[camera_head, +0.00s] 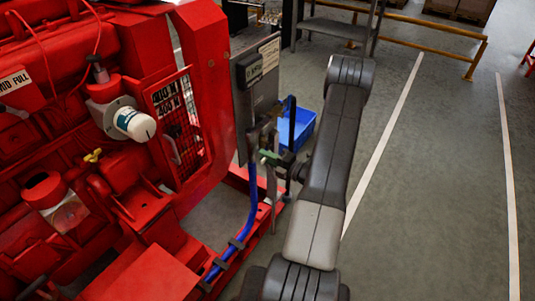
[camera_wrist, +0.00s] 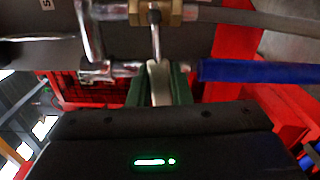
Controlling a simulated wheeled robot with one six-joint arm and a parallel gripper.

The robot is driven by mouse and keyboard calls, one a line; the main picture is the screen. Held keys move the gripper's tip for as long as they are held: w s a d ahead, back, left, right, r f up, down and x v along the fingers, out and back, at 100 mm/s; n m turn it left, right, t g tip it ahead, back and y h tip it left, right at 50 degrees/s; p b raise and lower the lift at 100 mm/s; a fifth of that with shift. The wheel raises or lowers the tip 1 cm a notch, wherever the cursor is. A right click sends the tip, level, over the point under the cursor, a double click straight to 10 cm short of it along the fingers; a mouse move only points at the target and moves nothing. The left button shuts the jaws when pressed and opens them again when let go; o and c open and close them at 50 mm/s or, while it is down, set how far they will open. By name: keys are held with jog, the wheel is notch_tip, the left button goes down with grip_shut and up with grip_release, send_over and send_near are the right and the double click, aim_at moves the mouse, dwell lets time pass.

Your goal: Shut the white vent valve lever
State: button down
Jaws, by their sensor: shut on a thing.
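In the wrist view, the green fingers of my gripper (camera_wrist: 160,84) are shut on a pale lever (camera_wrist: 158,80), which shows as a light strip between them. Just beyond it, a thin metal stem runs up to a brass valve body (camera_wrist: 174,13) at the top edge. In the head view, my gripper (camera_head: 270,158) is a small green shape beside the grey panel, at the end of my arm. The lever is too small and covered to make out there.
A blue hose (camera_head: 251,205) runs down from near the gripper; it also shows in the wrist view (camera_wrist: 255,71). The red pumpset (camera_head: 208,60) fills the left. A grey panel (camera_head: 262,95) stands close behind the gripper. A blue crate (camera_head: 303,128) sits on the floor. Floor at right is clear.

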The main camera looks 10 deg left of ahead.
jog(key=shift+r+m+p, duration=0.2)
jog(key=shift+m+p, duration=0.1)
jog(key=shift+m, duration=0.1)
jog(key=c, duration=1.3)
grip_release()
jog(key=shift+d, duration=0.1)
jog(key=v, duration=1.3)
jog(key=shift+s+d, duration=0.15)
jog(key=shift+d, duration=0.15)
jog(key=x, duration=1.4)
